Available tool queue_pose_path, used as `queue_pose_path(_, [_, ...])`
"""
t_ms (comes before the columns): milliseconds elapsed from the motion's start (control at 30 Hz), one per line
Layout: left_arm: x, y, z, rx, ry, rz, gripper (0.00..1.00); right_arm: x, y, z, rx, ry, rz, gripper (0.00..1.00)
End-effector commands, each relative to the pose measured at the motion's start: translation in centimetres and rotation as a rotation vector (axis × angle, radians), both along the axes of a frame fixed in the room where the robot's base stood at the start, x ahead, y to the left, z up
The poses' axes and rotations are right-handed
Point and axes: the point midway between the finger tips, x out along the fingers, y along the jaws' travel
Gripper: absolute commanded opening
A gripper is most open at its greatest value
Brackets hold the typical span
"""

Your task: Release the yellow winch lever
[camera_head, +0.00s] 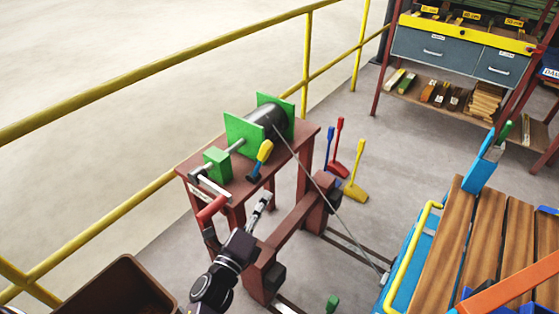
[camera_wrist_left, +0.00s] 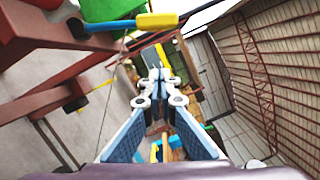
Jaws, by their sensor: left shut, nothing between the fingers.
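The yellow winch lever (camera_head: 265,151) stands tilted at the front of the winch, beside the green drum plate. Its yellow grip is at the top and its dark blue end is low, near the bench top. In the left wrist view the yellow grip (camera_wrist_left: 157,20) and its blue shaft lie across the top. My left gripper (camera_head: 266,199) is shut and empty, in front of and below the lever, apart from it. Its closed fingers (camera_wrist_left: 160,76) point past the lever in the left wrist view. My right gripper is not in view.
The winch drum (camera_head: 267,117) has a cable running down to the right. A red-handled crank (camera_head: 210,209) is close left of my left gripper. A blue cart with planks (camera_head: 440,240) is at right; a yellow railing (camera_head: 150,77) runs behind.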

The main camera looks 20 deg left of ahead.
Motion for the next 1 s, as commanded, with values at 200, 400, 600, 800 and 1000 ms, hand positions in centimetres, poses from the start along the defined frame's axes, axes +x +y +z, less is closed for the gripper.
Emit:
queue_pose_path(200, [0.0,0.0,-0.1,-0.003,0.001,0.000,0.00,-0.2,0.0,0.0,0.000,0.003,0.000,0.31])
queue_pose_path(400, [1.3,-0.2,0.2,-0.004,0.000,0.000,0.00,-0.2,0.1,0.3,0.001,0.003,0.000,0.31])
queue_pose_path(600, [4.9,-0.6,0.7,-0.006,0.000,-0.001,0.00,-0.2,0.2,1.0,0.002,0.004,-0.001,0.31])
queue_pose_path(800, [8.7,-1.1,0.9,-0.005,0.002,0.000,0.00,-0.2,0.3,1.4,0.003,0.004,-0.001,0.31])
queue_pose_path(1000, [10.6,0.6,1.9,-0.001,0.004,0.001,0.00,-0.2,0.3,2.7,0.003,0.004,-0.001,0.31])
